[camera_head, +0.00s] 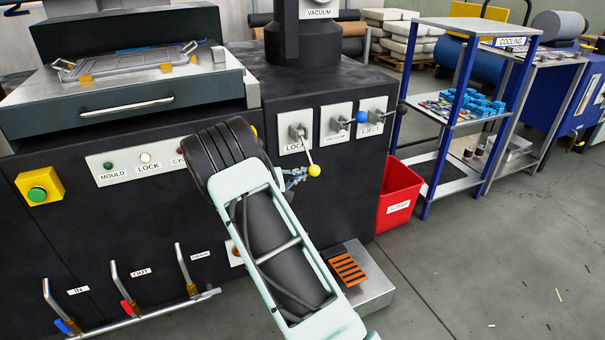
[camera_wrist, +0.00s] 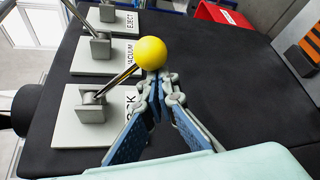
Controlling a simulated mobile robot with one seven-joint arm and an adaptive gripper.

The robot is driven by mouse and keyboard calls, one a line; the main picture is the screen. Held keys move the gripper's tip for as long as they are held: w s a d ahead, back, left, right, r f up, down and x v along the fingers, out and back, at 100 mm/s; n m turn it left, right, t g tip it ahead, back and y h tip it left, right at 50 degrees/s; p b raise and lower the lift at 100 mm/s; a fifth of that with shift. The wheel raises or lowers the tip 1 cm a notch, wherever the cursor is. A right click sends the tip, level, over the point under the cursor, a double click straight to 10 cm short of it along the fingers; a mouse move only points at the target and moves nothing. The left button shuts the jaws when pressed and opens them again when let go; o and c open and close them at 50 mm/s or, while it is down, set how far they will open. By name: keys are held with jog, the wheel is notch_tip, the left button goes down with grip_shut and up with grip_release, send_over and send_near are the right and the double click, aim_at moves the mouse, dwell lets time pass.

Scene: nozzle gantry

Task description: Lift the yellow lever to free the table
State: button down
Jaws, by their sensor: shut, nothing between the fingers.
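The yellow lever is a metal rod with a yellow ball knob (camera_head: 314,170) on the plate labelled LOCK (camera_head: 297,133). In the head view it slants down and to the right from its pivot. In the wrist view the yellow knob (camera_wrist: 150,53) is just beyond my fingertips, and the rod runs to the pivot block on its plate (camera_wrist: 70,125). My gripper (camera_head: 296,177) is shut and empty, at the left of the knob in the head view. In the wrist view my gripper (camera_wrist: 158,86) is close against the knob; I cannot tell whether it touches. The table to be freed cannot be identified.
The VACUUM plate (camera_head: 336,123) with a blue-knobbed lever and the EJECT plate (camera_head: 372,116) with a black-knobbed lever are right of LOCK. A red bin (camera_head: 398,195) stands beside the machine. A low step (camera_head: 358,285) is below. A tray (camera_head: 125,62) rests on the machine at left.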

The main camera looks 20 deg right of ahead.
jog(key=shift+r, duration=0.2)
notch_tip(320, 180, up, 14)
jog(key=n+g+y+p, duration=0.2)
jog(key=n+g+p, duration=0.35)
jog(key=p, duration=1.25)
send_over(308, 153)
jog(key=s+a, duration=0.3)
jog(key=s, duration=0.2)
jog(key=shift+w+d+n, duration=0.1)
jog(key=shift+w+n, duration=0.05)
jog(key=shift+n, duration=0.3)
jog(key=shift+r, duration=0.2)
notch_tip(308, 153, down, 5)
jog(key=b, duration=0.3)
jog(key=w+v, duration=0.1)
jog(key=v, duration=1)
jog(key=shift+p, duration=0.35)
jog(key=shift+w+f, duration=0.1)
